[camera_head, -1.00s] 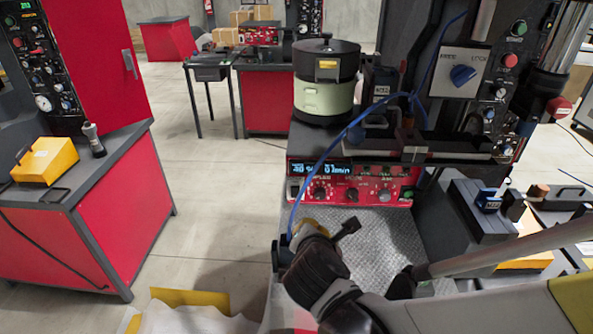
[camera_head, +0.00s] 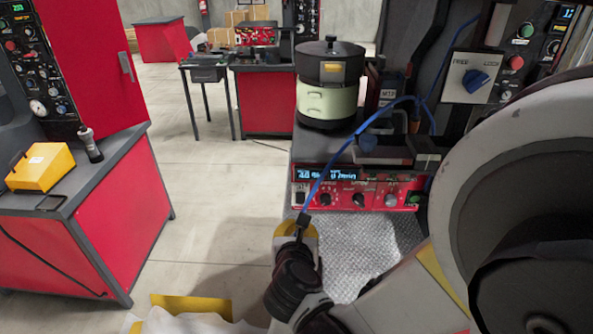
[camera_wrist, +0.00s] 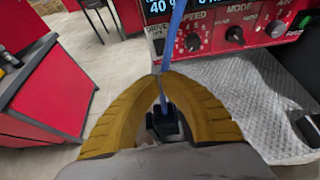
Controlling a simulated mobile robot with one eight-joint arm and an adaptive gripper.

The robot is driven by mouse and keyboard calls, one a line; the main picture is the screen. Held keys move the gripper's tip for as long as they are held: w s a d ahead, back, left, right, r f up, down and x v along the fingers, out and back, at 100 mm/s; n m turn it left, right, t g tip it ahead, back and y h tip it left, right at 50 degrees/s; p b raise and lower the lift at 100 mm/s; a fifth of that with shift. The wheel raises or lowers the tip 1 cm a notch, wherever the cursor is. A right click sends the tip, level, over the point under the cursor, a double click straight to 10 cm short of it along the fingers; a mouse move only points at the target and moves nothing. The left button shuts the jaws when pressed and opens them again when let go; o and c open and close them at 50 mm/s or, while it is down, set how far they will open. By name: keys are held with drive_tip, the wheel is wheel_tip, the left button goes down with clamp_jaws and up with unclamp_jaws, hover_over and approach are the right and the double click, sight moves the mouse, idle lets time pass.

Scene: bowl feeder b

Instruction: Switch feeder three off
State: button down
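A red feeder control panel (camera_head: 345,196) with a lit display faces me below a black and pale-green feeder bowl (camera_head: 326,100). No readable number shows which feeder it is. The wrist view shows its speed knob (camera_wrist: 193,42), mode knob (camera_wrist: 235,36) and a black switch (camera_wrist: 158,46) under a "DRIVE" label at the left end. I cannot read the switch's position. My gripper (camera_wrist: 160,78) has its yellow fingertips together, below and in front of the panel, apart from the controls. A blue cable (camera_wrist: 175,35) runs down to the fingertips; whether they grip it is unclear.
A dark plug (camera_wrist: 165,122) shows between my fingers. A red cabinet (camera_head: 90,215) with a yellow box (camera_head: 40,167) is at left. Bare floor lies between cabinet and feeder. My arm hides the right side.

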sight(298, 197)
drive_tip(key=b+x, duration=0.1)
drive_tip(key=x, duration=0.5)
drive_tip(key=r+b+x, duration=0.1)
drive_tip(key=x, duration=0.3)
drive_tip(key=shift+w+b, duration=0.2)
drive_tip(key=shift+b, duration=0.15)
drive_tip(key=shift+w+r, duration=0.2)
drive_tip(key=shift+w, duration=0.55)
drive_tip(key=shift+w+r, duration=0.3)
drive_tip(key=shift+w, duration=0.15)
drive_tip(key=shift+f, duration=0.1)
